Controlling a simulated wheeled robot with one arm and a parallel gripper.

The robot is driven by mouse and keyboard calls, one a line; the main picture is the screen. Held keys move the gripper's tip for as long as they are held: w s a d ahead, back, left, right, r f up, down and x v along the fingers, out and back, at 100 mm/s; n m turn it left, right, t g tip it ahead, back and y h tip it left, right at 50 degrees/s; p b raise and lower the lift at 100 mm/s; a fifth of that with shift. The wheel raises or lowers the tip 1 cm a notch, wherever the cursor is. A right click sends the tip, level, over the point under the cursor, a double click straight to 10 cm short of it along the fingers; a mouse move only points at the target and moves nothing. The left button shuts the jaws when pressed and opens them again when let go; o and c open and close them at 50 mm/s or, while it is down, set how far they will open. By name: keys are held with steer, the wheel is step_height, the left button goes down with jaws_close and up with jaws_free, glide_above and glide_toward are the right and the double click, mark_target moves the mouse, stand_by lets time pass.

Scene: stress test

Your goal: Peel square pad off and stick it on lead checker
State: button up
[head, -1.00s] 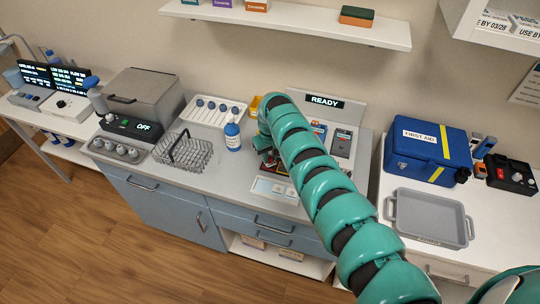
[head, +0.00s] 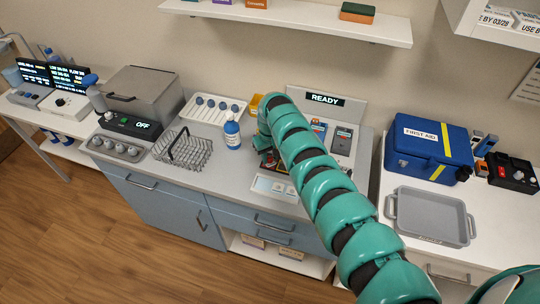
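My teal arm reaches over the middle counter. My gripper (head: 269,158) is low over the counter, just right of the blue-and-white bottle, and mostly hidden by my own arm; its fingers are too small and covered to read. A station with a "READY" display (head: 324,98) stands behind it. A dark grey handheld device (head: 342,140) stands on that station, right of my arm; I cannot tell if it is the lead checker. A blue-and-red item (head: 319,129) is beside it.
A blue-and-white bottle (head: 232,134) and a wire basket (head: 189,151) stand left of my gripper. A hot-plate box reading "OFF" (head: 142,125) is farther left. A first aid box (head: 420,145) and a grey tray (head: 428,229) are on the right counter. A shelf (head: 290,20) hangs above.

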steer(key=shift+r, duration=0.15)
steer(key=shift+r+p, duration=1.35)
steer(key=shift+r, duration=0.5)
steer(key=o, duration=0.6)
steer(key=shift+c, duration=0.2)
steer(key=shift+r, duration=0.15)
steer(key=shift+r+p, duration=0.5)
steer(key=shift+r, duration=0.9)
